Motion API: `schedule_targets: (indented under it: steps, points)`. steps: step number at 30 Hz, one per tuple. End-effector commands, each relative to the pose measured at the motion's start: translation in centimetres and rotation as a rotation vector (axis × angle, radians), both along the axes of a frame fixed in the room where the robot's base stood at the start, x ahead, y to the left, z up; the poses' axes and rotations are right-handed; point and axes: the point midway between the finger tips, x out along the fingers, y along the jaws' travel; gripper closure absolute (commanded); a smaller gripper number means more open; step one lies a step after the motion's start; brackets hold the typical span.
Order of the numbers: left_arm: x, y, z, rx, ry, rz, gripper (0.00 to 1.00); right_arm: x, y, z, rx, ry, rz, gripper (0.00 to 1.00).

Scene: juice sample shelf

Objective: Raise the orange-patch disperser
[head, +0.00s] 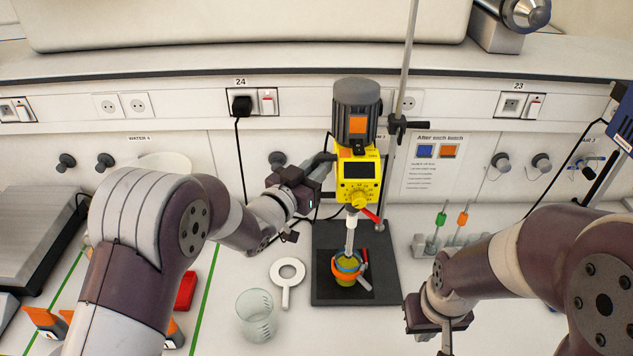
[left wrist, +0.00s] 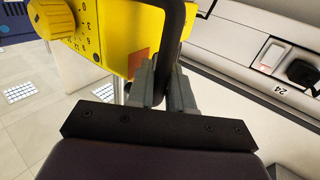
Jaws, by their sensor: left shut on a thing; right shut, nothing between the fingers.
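The orange-patch disperser (head: 358,175) has a yellow body and a grey motor top with an orange square. It stands upright on a rod in the head view. Its shaft (head: 350,235) reaches down into a small vessel (head: 346,279) with a blue and orange rim, held by a clamp on a dark base plate (head: 325,290). My left gripper (head: 322,165) is at the disperser's left side, shut on its black handle; in the left wrist view the fingers (left wrist: 164,85) pinch the black bar (left wrist: 178,35). My right gripper (head: 443,338) is shut and empty, low at the right.
An empty glass beaker (head: 256,318) and a white ring-shaped tool (head: 287,278) lie left of the base plate. A rack (head: 424,246) with green- and orange-topped tubes stands to the right. A metal rod (head: 406,65) with a clamp rises behind the disperser. A blue device (head: 622,115) is at the right edge.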

Motion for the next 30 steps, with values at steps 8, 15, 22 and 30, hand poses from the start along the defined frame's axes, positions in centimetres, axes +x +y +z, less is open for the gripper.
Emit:
schedule_targets:
  steps: [8, 15, 22, 30]
  points:
    - [0.1, 0.0, 5.3, -0.003, -0.01, 0.0, 1.0, 0.0, 0.0, 1.6, 0.0, 0.0, 0.0, 1.0]
    - [0.1, 0.0, 7.7, -0.003, -0.006, 0.001, 1.0, 0.0, 0.0, 2.3, 0.0, 0.0, 0.0, 1.0]
    - [0.1, 0.0, 8.8, -0.003, -0.006, 0.001, 1.0, 0.0, 0.0, 2.6, 0.0, 0.0, 0.0, 1.0]
    - [0.1, 0.0, 9.2, -0.004, -0.01, 0.001, 1.0, 0.0, 0.0, 2.6, 0.0, 0.0, 0.0, 1.0]
